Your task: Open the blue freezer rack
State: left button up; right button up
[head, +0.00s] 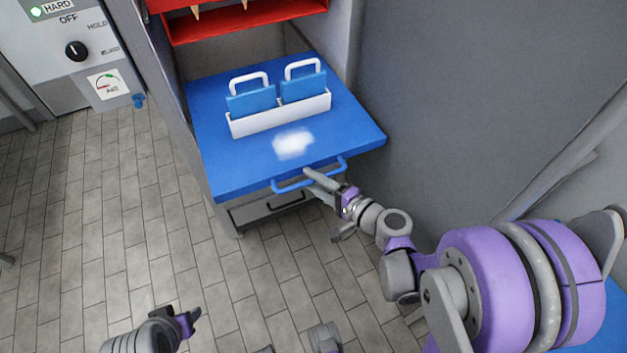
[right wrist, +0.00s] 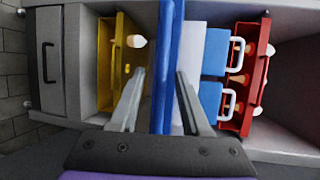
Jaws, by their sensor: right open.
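The blue freezer rack (head: 350,128) is slid well out of the cabinet as a flat blue shelf. Its blue handle (head: 292,184) runs along the front edge. My right gripper (head: 318,180) is at this handle, near its right part. In the right wrist view the blue rack (right wrist: 170,40) is seen edge-on, with the open fingers (right wrist: 160,78) on either side of its blue front; whether they touch it I cannot tell. My left gripper (head: 190,320) is low in the head view, away from the rack, and its jaws are unclear.
A white holder (head: 280,118) with two blue, white-handled pieces stands on the rack, beside a white patch (head: 293,144). A red rack (head: 245,22) is above. A yellow rack (right wrist: 107,70) and a grey drawer (right wrist: 50,60) show in the wrist view. Tiled floor is clear at left.

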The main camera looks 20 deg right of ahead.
jog(key=v, duration=1)
jog(key=shift+s+p, duration=0.25)
jog(key=shift+p, duration=0.1)
jog(key=shift+d, duration=0.1)
jog(key=s+a+n+g+p, duration=0.2)
jog(key=a+n+g+p, duration=0.3)
jog(key=a+n+g, duration=0.15)
jog(key=s+d+r+n+g+h+p, duration=0.2)
jog(key=s+r+n+h+p, duration=0.3)
jog(key=r+n+h, duration=0.1)
jog(key=shift+r+n+h, duration=0.3)
jog(key=shift+r+n, duration=0.2)
jog(key=shift+n, duration=0.25)
jog(key=shift+g, duration=0.25)
